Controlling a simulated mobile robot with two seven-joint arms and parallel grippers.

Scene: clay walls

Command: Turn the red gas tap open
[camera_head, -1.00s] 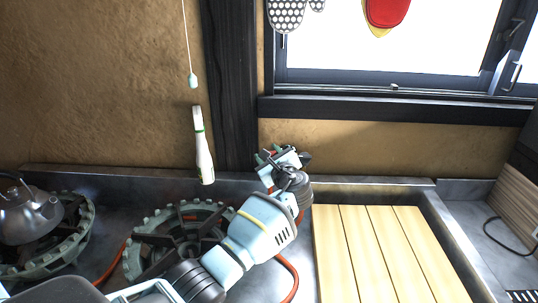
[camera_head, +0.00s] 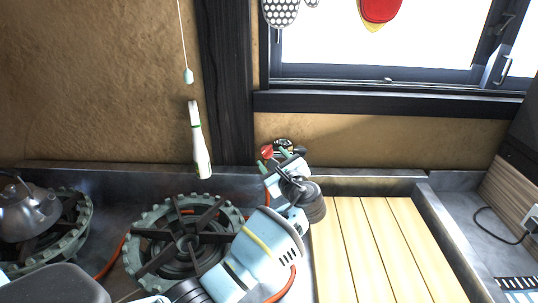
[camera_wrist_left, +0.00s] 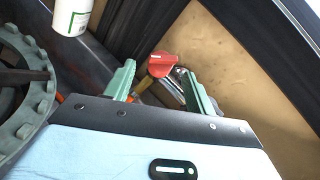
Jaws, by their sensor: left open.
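The red gas tap (camera_head: 267,152) is at the foot of the clay wall, just beyond my left gripper in the head view. In the left wrist view its red handle (camera_wrist_left: 162,65) shows between and beyond the fingertips, with a brass-coloured part below it and a grey metal part beside it. My left gripper (camera_head: 279,157) is open, its green fingers (camera_wrist_left: 160,78) apart and pointing at the tap. I cannot tell whether the fingers touch it. My wrist hides the lower part of the tap in the head view. My right gripper is not in view.
A gas burner (camera_head: 180,240) with an orange hose (camera_head: 110,262) stands left of my arm. A kettle (camera_head: 27,208) sits on another burner. A white-green bottle (camera_head: 199,145) is against the wall. A wooden board (camera_head: 370,245) lies right of my arm.

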